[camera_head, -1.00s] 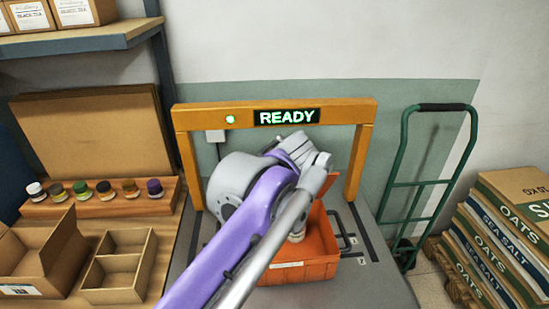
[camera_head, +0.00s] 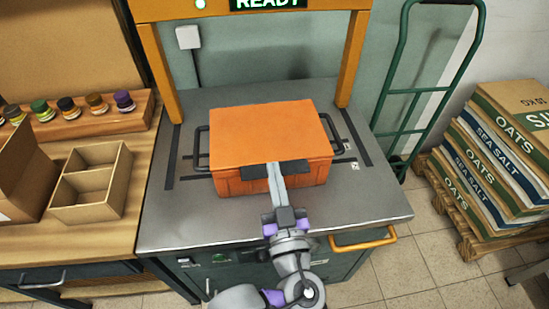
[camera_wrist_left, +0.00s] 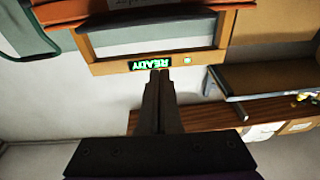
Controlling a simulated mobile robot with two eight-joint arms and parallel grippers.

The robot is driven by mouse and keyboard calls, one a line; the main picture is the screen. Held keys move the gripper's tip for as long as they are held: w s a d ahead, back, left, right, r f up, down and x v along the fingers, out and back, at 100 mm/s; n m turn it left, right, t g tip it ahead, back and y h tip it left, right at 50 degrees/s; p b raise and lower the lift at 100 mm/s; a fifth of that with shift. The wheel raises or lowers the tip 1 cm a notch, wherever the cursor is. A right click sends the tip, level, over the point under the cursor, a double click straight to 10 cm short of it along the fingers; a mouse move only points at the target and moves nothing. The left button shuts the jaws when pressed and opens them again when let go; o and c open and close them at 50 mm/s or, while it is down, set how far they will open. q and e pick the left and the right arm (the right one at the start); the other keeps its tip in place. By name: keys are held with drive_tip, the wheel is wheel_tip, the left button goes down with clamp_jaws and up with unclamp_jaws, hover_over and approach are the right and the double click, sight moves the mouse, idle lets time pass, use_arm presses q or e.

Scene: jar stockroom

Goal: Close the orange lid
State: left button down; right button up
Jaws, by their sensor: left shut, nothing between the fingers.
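The orange lid (camera_head: 262,132) lies flat over the top of the orange bin (camera_head: 232,187), which stands on a grey metal worktop (camera_head: 190,225). The bin's inside is hidden. A dark tab (camera_head: 292,169) sits at the lid's front edge. My left gripper (camera_head: 274,168) is at that front edge, shut and empty, with its tips at or just over the tab; I cannot tell if they touch. In the left wrist view the shut fingers (camera_wrist_left: 158,78) point towards the READY sign. My right gripper is not in view.
An orange frame (camera_head: 357,60) with a lit READY sign (camera_head: 268,4) stands behind the bin. Left are a divided cardboard box (camera_head: 92,183) and a rack of small jars (camera_head: 95,118). Right are a green hand truck (camera_head: 398,90) and stacked sacks (camera_head: 505,140).

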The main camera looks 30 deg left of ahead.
use_arm(q)
drive_tip(key=shift+t+y, duration=0.3)
drive_tip(key=shift+y, duration=0.1)
drive_tip(key=shift+s+d+f+b, duration=0.1)
drive_tip(key=shift+f+b, duration=0.8)
drive_tip(key=shift+f, duration=0.5)
drive_tip(key=shift+s+d+f+b, duration=0.1)
drive_tip(key=shift+f+b, duration=0.75)
drive_tip(key=shift+f, duration=0.5)
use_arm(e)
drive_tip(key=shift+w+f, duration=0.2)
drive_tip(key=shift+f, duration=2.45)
